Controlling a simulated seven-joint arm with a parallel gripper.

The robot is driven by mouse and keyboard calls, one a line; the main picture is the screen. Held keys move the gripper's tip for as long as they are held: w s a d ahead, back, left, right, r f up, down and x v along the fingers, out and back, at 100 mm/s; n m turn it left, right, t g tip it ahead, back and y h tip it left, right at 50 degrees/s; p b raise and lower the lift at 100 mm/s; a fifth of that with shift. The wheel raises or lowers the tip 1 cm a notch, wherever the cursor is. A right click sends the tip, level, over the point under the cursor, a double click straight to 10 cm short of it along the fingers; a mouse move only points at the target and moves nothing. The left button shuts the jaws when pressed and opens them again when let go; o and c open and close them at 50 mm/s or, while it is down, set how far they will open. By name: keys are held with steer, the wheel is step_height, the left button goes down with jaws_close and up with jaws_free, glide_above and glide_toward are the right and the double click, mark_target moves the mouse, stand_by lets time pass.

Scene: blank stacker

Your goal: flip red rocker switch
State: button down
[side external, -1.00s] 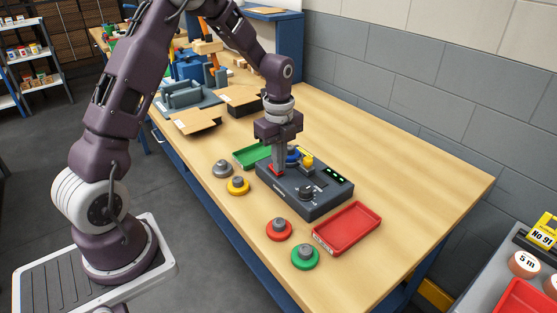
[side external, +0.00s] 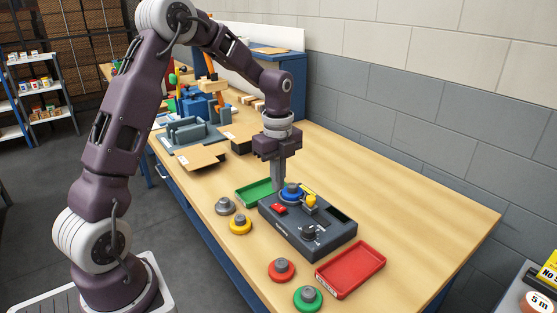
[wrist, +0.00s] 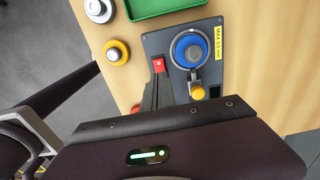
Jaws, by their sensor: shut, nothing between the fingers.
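The red rocker switch (side external: 279,208) sits on the dark grey control box (side external: 300,238), near its left end. It also shows in the wrist view (wrist: 158,66) with a small white mark; which side is pressed down I cannot tell. My gripper (side external: 277,188) is shut and empty, pointing down above the box, apart from the switch and slightly behind it in the side view. In the wrist view the grey fingers end close to the switch.
A green tray (side external: 257,192) lies behind the box and a red tray (side external: 350,270) in front. Grey (side external: 225,206), yellow (side external: 240,225), red (side external: 281,270) and green (side external: 307,298) round pieces stand along the table's left edge. The table to the right is clear.

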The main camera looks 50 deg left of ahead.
step_height(320, 180, up, 9)
steer(key=shift+d, duration=0.1)
stand_by(0.3)
steer(key=s+d+r+n+t, duration=0.2)
steer(key=s+d+r+n, duration=0.5)
steer(key=s, duration=0.2)
steer(key=s+d+f+n+t, duration=0.1)
steer(key=s+d+n, duration=0.2)
steer(key=s+n, duration=0.2)
steer(key=s+d+f+n+t, duration=0.1)
steer(key=s+d+n+t, duration=0.1)
steer(key=s+n, duration=0.4)
steer(key=s+d, duration=0.1)
steer(key=s, duration=0.3)
steer(key=shift+s+t, duration=0.3)
steer(key=shift+s, duration=0.1)
